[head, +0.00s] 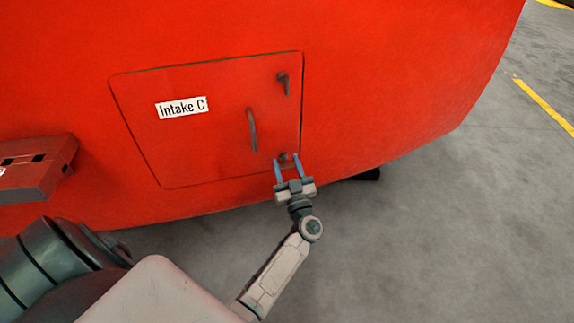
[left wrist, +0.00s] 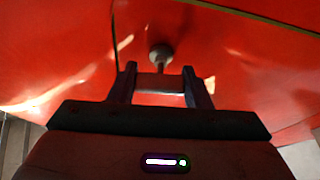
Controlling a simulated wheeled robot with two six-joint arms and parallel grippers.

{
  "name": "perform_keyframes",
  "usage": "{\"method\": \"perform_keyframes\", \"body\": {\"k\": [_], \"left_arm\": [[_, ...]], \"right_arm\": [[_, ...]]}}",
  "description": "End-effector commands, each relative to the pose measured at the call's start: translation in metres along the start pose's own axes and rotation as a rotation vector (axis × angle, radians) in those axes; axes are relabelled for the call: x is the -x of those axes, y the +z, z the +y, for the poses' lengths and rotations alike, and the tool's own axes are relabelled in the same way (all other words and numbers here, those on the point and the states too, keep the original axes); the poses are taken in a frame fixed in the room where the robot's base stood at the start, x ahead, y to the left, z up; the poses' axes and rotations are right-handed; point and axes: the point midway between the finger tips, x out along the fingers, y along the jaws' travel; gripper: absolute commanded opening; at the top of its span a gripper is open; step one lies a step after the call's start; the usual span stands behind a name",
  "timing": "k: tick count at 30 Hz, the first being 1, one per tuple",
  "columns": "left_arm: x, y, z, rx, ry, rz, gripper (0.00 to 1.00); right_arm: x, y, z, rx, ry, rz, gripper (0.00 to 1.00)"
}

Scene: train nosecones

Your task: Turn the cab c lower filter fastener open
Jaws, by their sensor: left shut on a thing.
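The Intake C hatch panel (head: 200,140) is set flush in the red nosecone and looks closed. Its lower fastener (head: 283,157) is a small dark piece near the lower right corner, partly hidden by my fingers. My left gripper (head: 286,158) reaches up to it from below, one finger on each side. In the left wrist view, the fastener's round stem (left wrist: 160,54) meets the red surface, and its flat grip part (left wrist: 160,82) sits between the two fingers (left wrist: 162,80). The left gripper is shut on this fastener. My right gripper is not in view.
An upper fastener (head: 284,82) hangs near the panel's upper right corner. A vertical handle (head: 251,130) stands out left of the gripper, and a white label (head: 182,107) reads Intake C. A red box (head: 38,168) juts out at left. Grey floor (head: 440,240) is clear at right.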

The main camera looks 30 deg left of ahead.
Motion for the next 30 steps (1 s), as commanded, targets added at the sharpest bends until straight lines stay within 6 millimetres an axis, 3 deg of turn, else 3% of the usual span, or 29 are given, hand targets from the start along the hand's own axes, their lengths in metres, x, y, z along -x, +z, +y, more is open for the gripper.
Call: {"method": "perform_keyframes", "body": {"k": [15, 30], "left_arm": [[0.0, 0.0, 0.001, 0.409, -0.171, -0.001, 0.21], [0.0, 0.0, 0.001, 0.85, -0.354, -0.001, 0.21]], "right_arm": [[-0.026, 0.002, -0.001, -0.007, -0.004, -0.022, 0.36], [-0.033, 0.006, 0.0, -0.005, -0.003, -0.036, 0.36]]}}
